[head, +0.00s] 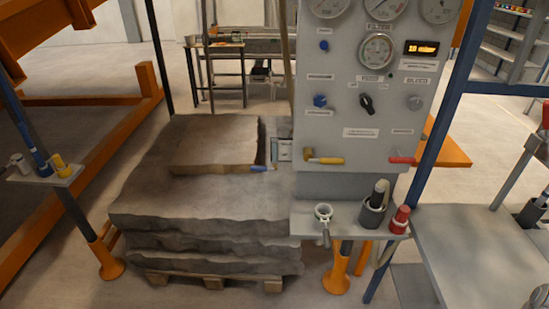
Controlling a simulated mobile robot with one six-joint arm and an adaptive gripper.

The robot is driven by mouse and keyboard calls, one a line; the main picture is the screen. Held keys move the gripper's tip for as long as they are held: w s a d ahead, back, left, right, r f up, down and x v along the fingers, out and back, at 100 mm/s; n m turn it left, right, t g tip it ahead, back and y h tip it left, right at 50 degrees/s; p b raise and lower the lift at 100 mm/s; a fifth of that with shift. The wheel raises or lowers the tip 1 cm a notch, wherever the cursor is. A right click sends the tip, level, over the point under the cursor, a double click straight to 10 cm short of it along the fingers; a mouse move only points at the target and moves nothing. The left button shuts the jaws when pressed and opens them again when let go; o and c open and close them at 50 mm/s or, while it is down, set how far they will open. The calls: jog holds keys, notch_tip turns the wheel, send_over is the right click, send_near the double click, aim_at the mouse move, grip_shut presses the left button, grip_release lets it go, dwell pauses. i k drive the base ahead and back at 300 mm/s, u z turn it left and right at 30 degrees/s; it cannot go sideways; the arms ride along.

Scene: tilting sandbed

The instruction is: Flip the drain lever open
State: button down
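A grey control panel (345,120) stands right of centre in the head view. Two small levers sit low on its face. One has a yellow handle (327,160) and lies about level, pointing right. The other has a red handle (402,159) and also lies about level. The small labels are too blurred to read, so I cannot tell which lever is the drain lever. I do not see my gripper in this view.
A grey shelf (345,232) below the panel holds a dark cup, a red bottle (400,219) and a ring-shaped metal tool (323,214). Stacked stone slabs (150,195) stand left of it. A blue post (445,120) rises right of the panel, beside a grey table (480,250).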

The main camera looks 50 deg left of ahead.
aim_at(254, 168)
jog(key=z, duration=0.15)
jog(key=k, duration=1.05)
jog(key=u, duration=1.65)
jog(key=i, duration=0.65)
jog(key=u, duration=0.05)
